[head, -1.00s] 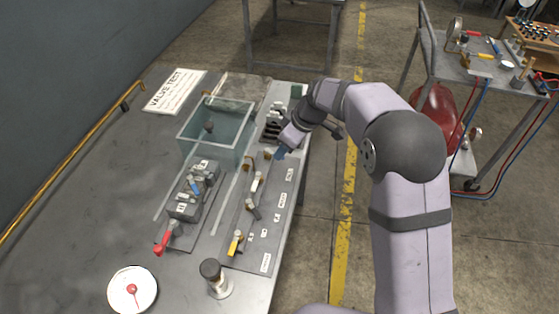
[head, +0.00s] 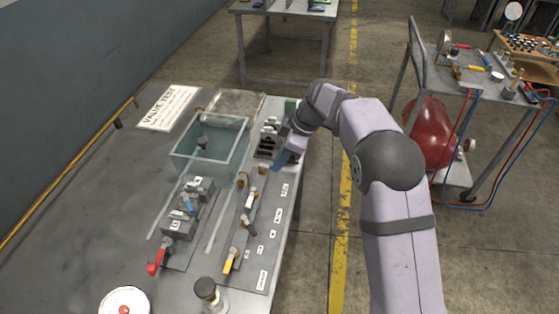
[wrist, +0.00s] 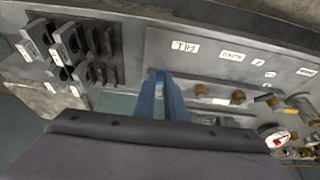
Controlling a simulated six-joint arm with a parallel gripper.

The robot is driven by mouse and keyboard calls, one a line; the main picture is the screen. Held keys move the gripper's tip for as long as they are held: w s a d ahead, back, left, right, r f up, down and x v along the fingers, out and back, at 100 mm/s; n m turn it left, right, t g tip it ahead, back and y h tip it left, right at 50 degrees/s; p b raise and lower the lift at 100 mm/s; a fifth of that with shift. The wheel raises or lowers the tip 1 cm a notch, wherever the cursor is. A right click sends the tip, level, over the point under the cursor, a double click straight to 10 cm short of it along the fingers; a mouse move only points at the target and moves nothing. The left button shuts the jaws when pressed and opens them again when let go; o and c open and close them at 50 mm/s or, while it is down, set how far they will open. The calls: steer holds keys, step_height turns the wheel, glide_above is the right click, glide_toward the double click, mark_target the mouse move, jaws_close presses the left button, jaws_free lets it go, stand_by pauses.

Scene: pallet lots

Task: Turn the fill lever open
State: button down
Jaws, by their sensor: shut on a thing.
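My gripper (head: 281,160) is at the far end of the valve panel (head: 262,212), low over it, beside a brass fitting (head: 262,170). In the wrist view, my gripper's blue fingers (wrist: 161,88) reach down to the panel next to a white label (wrist: 185,47) that appears to read FILL. The gripper is shut on the fill lever, which is mostly hidden between the fingers; its angle cannot be told. Other levers on the panel are a white one (head: 250,199), a dark one (head: 248,226) and a yellow one (head: 230,261).
A clear tank (head: 210,146) stands left of the panel. A grey block unit (head: 178,222) with a red lever (head: 156,259) is nearer. A round gauge (head: 124,303) and a black-topped knob (head: 208,290) are at the front. A dark slotted rack (head: 266,146) is close beside the gripper.

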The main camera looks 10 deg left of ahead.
steer(key=c, duration=2.1)
jaws_free()
steer(key=b+v, duration=0.1)
steer(key=v, duration=0.6)
steer(key=shift+r, duration=0.2)
steer(key=shift+d, duration=0.1)
steer(key=s+d+f+m+h+p, duration=0.25)
steer(key=s+d+m, duration=0.8)
steer(key=d, duration=0.55)
steer(key=s+d+f+m+h, duration=0.1)
steer(key=s+d+m, duration=0.3)
steer(key=s, duration=0.4)
steer(key=s+d+f+m+h, duration=0.1)
steer(key=s+d+f+m, duration=0.2)
steer(key=s+d, duration=0.2)
steer(key=s, duration=0.3)
steer(key=shift+s+f+m+p, duration=0.3)
steer(key=shift+s+m+p, duration=0.05)
steer(key=shift+p, duration=0.05)
